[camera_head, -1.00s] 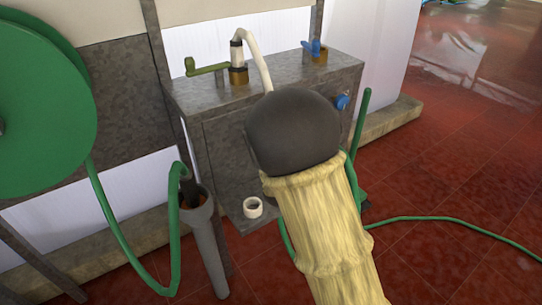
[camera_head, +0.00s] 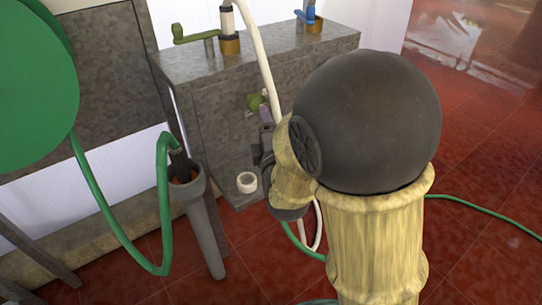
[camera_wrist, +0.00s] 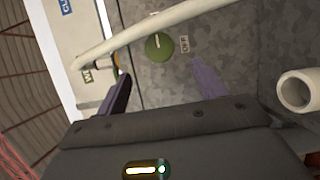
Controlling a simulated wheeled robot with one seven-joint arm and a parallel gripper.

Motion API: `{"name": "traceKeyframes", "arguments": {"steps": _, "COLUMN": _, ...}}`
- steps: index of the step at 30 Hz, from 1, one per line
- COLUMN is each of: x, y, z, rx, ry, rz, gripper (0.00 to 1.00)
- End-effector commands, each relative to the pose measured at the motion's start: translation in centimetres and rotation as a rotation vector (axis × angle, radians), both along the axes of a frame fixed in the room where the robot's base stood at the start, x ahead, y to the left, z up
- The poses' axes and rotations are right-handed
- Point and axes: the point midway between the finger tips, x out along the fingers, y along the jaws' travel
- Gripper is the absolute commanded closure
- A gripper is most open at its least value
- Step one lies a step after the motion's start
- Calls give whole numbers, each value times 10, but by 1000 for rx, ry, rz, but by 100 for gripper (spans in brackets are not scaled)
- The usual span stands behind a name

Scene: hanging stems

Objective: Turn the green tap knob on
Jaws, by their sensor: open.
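The round green knob (camera_head: 253,101) sits on the front face of the grey metal cabinet, partly covered by my gripper in the head view. In the wrist view the green knob (camera_wrist: 159,46) shows a white pointer line, with a label reading OFF (camera_wrist: 184,45) beside it. My gripper (camera_head: 267,127) is in front of the cabinet. In the wrist view my gripper (camera_wrist: 165,85) has its fingers apart with nothing between them; the knob lies ahead of the gap, apart from the fingers. A white hose (camera_wrist: 150,32) crosses just above the knob in that view.
The grey cabinet (camera_head: 205,130) carries a green lever (camera_head: 197,36) and a blue lever (camera_head: 306,17) on top. A white ring (camera_head: 247,182) is at the cabinet's lower front. A grey tube (camera_head: 203,225) holding a green hose end (camera_head: 164,200) stands left.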

Motion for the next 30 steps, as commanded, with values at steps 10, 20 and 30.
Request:
{"name": "traceKeyframes", "arguments": {"steps": 10, "x": -18, "y": -4, "z": -4, "rx": 2, "ry": -5, "rz": -4, "gripper": 30}}
{"name": "traceKeyframes", "arguments": {"steps": 20, "x": -38, "y": -8, "z": -4, "rx": 5, "ry": -2, "rz": 0, "gripper": 30}}
{"name": "traceKeyframes", "arguments": {"steps": 30, "x": -59, "y": -13, "z": -2, "rx": 2, "ry": -1, "rz": 0, "gripper": 30}}
